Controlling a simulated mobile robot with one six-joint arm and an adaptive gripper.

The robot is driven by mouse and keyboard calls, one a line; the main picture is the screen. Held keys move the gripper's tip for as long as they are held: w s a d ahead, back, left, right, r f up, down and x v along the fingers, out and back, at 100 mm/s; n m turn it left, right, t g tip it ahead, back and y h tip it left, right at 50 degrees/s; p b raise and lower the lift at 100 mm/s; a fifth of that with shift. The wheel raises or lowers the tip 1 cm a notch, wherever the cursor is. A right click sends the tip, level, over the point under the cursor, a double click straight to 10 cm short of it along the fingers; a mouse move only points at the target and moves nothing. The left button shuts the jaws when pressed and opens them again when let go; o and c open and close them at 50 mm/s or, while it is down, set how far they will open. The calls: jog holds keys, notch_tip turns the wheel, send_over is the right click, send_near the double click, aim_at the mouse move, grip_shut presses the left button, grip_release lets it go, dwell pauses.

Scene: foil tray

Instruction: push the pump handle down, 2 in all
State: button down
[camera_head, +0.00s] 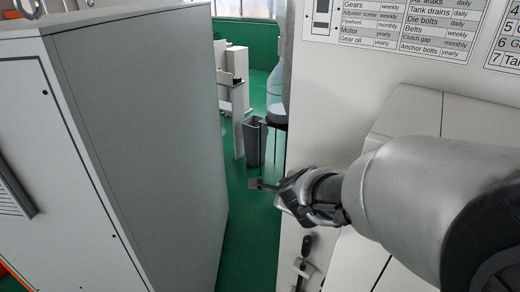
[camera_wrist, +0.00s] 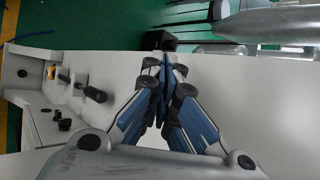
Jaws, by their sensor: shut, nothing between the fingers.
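The pump handle (camera_head: 307,246) appears to be the black-gripped lever on the side of the pale machine, low in the head view; its grip points up and its lower end meets a small metal bracket. In the wrist view, a black grip that looks like the same handle (camera_wrist: 94,93) sticks out at the left. My gripper (camera_head: 259,185) is above and to the left of the handle in the head view, apart from it. In the wrist view its fingertips (camera_wrist: 167,64) are together with nothing between them.
The pale machine (camera_head: 345,95) fills the right side, with a printed maintenance chart on it. A grey cabinet (camera_head: 140,130) stands on the left. Between them is a green floor (camera_head: 240,235) aisle, with a dark bin (camera_head: 254,142) further back. Black knobs (camera_wrist: 65,124) sit near the handle.

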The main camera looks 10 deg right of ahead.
jog(key=d+f+m+g+h, duration=0.2)
jog(key=d+f+m+h, duration=0.2)
jog(key=d+f+m, duration=0.3)
jog(key=shift+d+m, duration=0.3)
jog(key=shift+m, duration=0.6)
jog(key=shift+f, duration=0.2)
jog(key=b, duration=0.8)
send_over(307, 247)
jog(key=w, duration=0.2)
jog(key=f, duration=0.8)
jog(key=shift+s+a+f, duration=0.15)
jog(key=shift+a+f, duration=0.05)
jog(key=shift+f, duration=0.1)
jog(key=shift+f+b, duration=0.45)
jog(key=shift+b, duration=0.2)
